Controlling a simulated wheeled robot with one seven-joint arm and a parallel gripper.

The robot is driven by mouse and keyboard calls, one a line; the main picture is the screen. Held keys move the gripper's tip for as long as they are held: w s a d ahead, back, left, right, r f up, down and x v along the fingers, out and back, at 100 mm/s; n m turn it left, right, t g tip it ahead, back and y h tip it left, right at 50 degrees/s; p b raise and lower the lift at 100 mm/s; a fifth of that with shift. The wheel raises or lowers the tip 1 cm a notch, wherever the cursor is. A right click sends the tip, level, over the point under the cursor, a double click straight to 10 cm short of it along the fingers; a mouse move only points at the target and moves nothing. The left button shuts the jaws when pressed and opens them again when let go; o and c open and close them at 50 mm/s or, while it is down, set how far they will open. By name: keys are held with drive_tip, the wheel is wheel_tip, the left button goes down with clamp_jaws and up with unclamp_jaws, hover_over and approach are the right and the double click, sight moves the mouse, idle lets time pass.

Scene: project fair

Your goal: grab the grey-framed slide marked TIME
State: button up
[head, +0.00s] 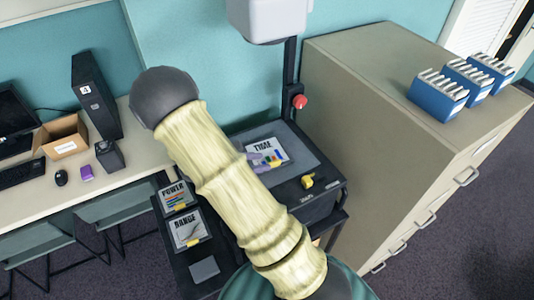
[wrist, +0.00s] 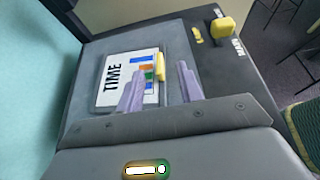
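The slide marked TIME (head: 264,147) lies on the dark flat top of an overhead projector (head: 312,153). It has a pale face with a coloured bar chart and a thin grey frame. In the wrist view the slide (wrist: 112,95) shows with a yellow tab (wrist: 160,66) at its right edge. My gripper (wrist: 160,63) is open, its two purple fingers apart over the slide's right edge, with the tab between them in the picture. Whether they touch it I cannot tell. In the head view my arm hides part of the projector and my gripper (head: 265,160).
Slides marked POWER (head: 176,194) and RANGE (head: 188,231) lie on a dark side shelf left of my arm. The projector's post (head: 290,75) rises behind the TIME slide. A yellow knob (head: 308,181) sits at the projector's front. A tall cabinet (head: 375,75) stands close on the right.

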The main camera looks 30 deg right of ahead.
sight(276, 161)
drive_tip(key=p+x, duration=0.3)
drive_tip(key=x, duration=0.1)
drive_tip(key=shift+w+f, duration=0.1)
drive_tip(key=shift+w, duration=0.1)
drive_tip(key=shift+d+f, duration=0.4)
drive_tip(key=shift+d, duration=0.1)
clamp_jaws()
